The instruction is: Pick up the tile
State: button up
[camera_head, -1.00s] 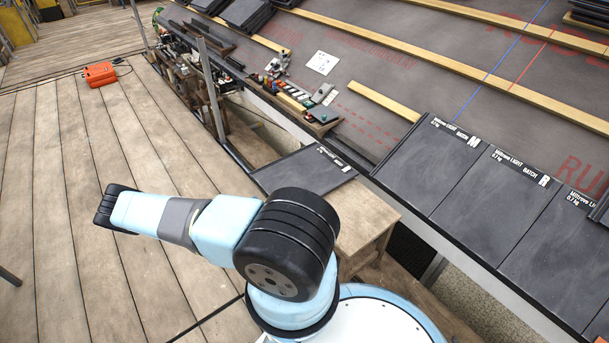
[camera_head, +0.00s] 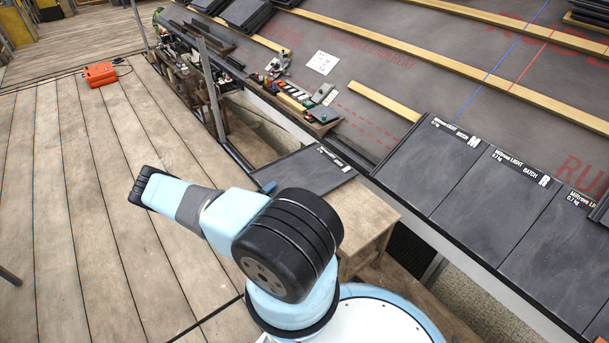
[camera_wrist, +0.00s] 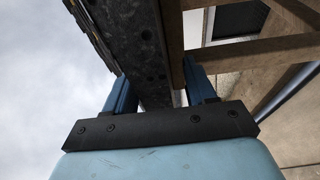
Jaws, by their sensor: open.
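A dark slate-grey tile (camera_head: 305,170) with a white label along its far edge lies flat on a wooden stand (camera_head: 372,232) beside the roof edge. My arm hides part of its near side. My gripper (camera_wrist: 156,78) shows in the wrist view with its two blue fingers apart and nothing seen held between them. In the head view only a small blue part (camera_head: 270,187), apparently a finger, shows behind my arm at the tile's near left edge. I cannot tell whether it touches the tile.
Laid tiles marked M (camera_head: 432,165) and R (camera_head: 500,195) cover the roof's lower edge at right. A tray of tools (camera_head: 300,98) and a white sheet (camera_head: 322,63) lie on the roof. An orange case (camera_head: 100,74) stands on the plank deck, which is largely clear at left.

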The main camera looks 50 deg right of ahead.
jog(key=shift+d, duration=0.65)
grip_shut()
jog(key=shift+f, duration=0.1)
dwell(0.8)
